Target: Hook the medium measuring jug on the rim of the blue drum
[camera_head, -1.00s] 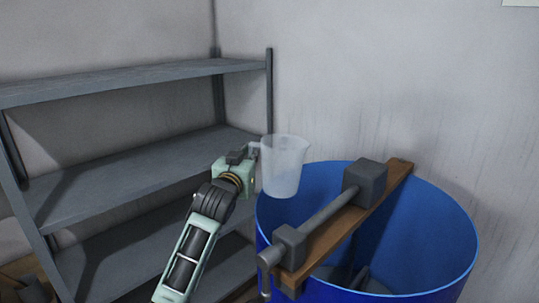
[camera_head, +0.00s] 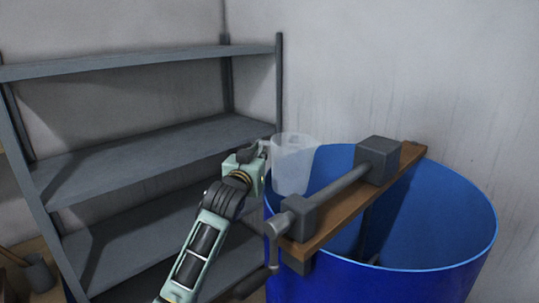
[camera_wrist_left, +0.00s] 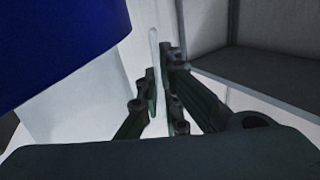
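The medium measuring jug (camera_head: 293,165) is translucent white and looks upright at the left rim of the blue drum (camera_head: 440,225) in the head view. Whether it touches the rim cannot be told. My left gripper (camera_head: 262,150) is at the jug's left side, shut on its handle. In the left wrist view my left gripper's fingers (camera_wrist_left: 160,105) close on a thin pale strip, the jug's handle (camera_wrist_left: 153,65); the drum (camera_wrist_left: 60,35) fills the upper left. My right gripper is not in view.
A wooden plank (camera_head: 345,215) with a grey mixer shaft and motor block (camera_head: 377,160) lies across the drum's top. A grey metal shelf (camera_head: 150,140) with bare boards stands at the left. The wall is behind the drum.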

